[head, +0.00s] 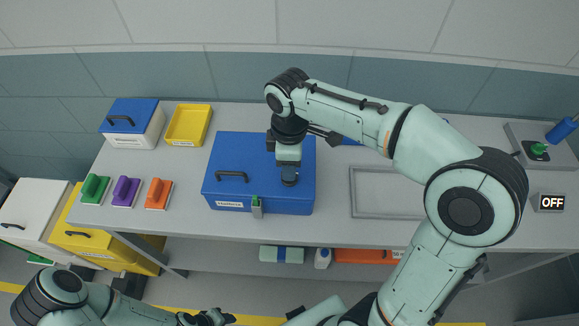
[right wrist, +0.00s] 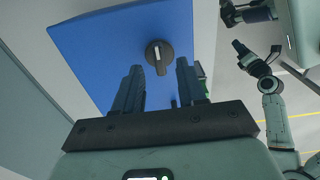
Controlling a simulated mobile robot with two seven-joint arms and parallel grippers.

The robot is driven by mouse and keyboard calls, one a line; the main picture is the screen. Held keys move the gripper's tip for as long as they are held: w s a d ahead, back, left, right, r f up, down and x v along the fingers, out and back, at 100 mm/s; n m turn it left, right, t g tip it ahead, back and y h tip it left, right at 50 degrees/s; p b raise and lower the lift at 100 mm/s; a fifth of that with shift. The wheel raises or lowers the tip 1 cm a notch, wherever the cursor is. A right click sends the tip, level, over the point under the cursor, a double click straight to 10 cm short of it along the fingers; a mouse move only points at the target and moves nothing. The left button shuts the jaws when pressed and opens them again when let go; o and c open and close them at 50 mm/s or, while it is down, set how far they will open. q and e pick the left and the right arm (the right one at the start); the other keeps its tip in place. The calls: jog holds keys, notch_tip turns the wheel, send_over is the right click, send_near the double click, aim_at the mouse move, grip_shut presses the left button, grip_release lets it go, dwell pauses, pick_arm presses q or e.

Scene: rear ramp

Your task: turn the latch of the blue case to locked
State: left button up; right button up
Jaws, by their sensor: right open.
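The blue case (head: 225,160) stands closed on the bench, with a dark handle on its lid. Its latch, a round dark knob with a grey bar (right wrist: 159,55), is on the blue lid. In the head view the knob (head: 289,180) shows just below my right gripper (head: 289,165). In the right wrist view my right gripper (right wrist: 160,85) is open and empty, and the knob lies beyond its fingertips, roughly between them and apart from them. The bar runs nearly up and down in that view. My left gripper (right wrist: 257,52) is away from the case, with its fingers spread.
A green-topped clasp (head: 257,206) is on the case's front. A yellow tray (head: 188,125), a blue-lidded white box (head: 132,122) and several coloured blocks (head: 126,191) stand to the left. A grey tray (head: 358,205) and an OFF sign (head: 551,202) are to the right.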

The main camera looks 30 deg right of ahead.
pick_arm(q)
jog(key=shift+w+r+p, duration=0.75)
jog(key=shift+w+r, duration=0.45)
jog(key=shift+w, duration=0.05)
pick_arm(e)
notch_tip(320, 180, up, 10)
jog(key=shift+r, duration=0.15)
pick_arm(q)
jog(key=shift+s, duration=0.1)
